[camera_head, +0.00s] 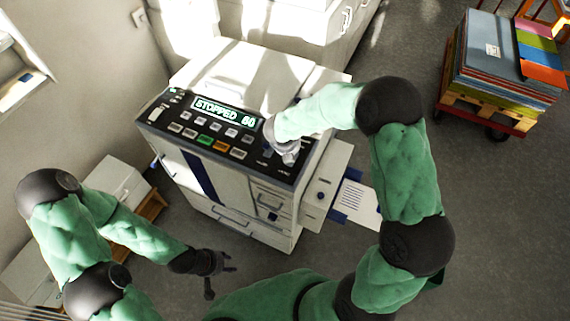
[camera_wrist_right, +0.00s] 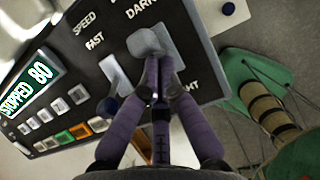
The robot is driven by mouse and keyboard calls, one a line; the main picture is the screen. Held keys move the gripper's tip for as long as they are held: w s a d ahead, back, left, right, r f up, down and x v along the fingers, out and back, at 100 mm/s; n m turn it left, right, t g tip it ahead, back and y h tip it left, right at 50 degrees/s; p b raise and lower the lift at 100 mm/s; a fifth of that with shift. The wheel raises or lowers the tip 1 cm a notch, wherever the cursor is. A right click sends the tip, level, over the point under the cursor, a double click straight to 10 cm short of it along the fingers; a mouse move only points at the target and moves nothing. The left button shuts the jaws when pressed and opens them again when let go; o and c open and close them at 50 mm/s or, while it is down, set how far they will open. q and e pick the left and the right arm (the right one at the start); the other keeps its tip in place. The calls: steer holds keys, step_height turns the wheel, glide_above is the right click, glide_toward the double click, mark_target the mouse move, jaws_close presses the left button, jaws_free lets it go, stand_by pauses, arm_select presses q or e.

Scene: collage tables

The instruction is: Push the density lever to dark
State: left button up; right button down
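The density lever's grey knob (camera_wrist_right: 147,42) sits in a pale slot just below the DARK label, at the DARK end; the LIGHT label at the slot's other end is partly hidden by a finger. My right gripper (camera_wrist_right: 155,78) has its purple fingers close together, right behind the knob on the LIGHT side. I cannot tell whether they touch it. In the head view my right gripper (camera_head: 288,153) is over the right end of the dark control panel (camera_head: 170,114), hiding the lever. My left gripper (camera_head: 222,262) is open and empty, in front of the machine.
A dark knob (camera_wrist_right: 107,107) beside the SPEED markings lies left of my fingers. A side tray (camera_head: 325,190) with paper projects right. A cart of coloured sheets (camera_head: 490,60) stands at the back right.

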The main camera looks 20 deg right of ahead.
steer(key=shift+r, duration=0.1)
arm_select(q)
steer(key=shift+r+p, duration=0.7)
arm_select(e)
steer(key=shift+r, duration=0.8)
